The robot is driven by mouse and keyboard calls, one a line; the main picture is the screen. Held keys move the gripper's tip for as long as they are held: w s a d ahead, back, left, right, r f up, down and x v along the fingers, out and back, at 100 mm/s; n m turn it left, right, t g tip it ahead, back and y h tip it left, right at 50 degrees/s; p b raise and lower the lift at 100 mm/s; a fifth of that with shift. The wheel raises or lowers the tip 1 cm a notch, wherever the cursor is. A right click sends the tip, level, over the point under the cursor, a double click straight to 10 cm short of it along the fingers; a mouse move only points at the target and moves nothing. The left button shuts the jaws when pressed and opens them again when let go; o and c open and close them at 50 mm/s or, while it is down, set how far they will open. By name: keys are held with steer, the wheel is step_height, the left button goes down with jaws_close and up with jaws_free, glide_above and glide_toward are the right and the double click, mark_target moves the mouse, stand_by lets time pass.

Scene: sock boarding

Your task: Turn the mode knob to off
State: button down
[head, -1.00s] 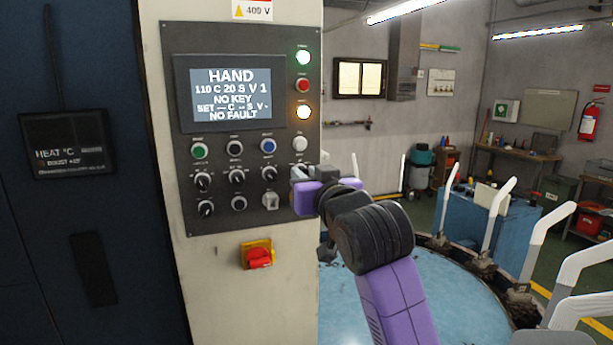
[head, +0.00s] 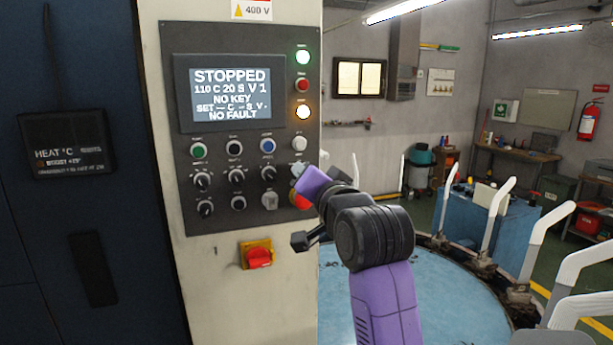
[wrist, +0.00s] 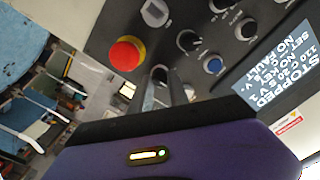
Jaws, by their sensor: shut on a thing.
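The grey control panel (head: 217,218) stands upright on a pale cabinet, and its screen (head: 230,92) reads STOPPED. My gripper (wrist: 164,92) is at the panel's right edge, shut on a dark knob (wrist: 160,75) at the right end of the row of knobs, which I take to be the mode knob. In the head view my gripper (head: 298,172) hides most of that knob, so its pointer cannot be read. The red emergency stop (wrist: 127,54) on its yellow ring is close beside the fingers.
Black knobs (head: 202,181) and coloured buttons (head: 267,146) fill the panel near my gripper. A red and yellow switch (head: 258,256) is below. Lamps (head: 303,57) show at upper right. A round blue platform (head: 400,300) with white posts lies right of the cabinet.

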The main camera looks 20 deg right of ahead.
steer(key=shift+f+m, duration=0.1)
steer(key=shift+m, duration=0.5)
steer(key=c, duration=1.3)
jaws_free()
steer(key=shift+o, duration=0.2)
steer(key=s+b, duration=0.2)
steer(key=s, duration=0.6)
steer(key=shift+w, duration=0.1)
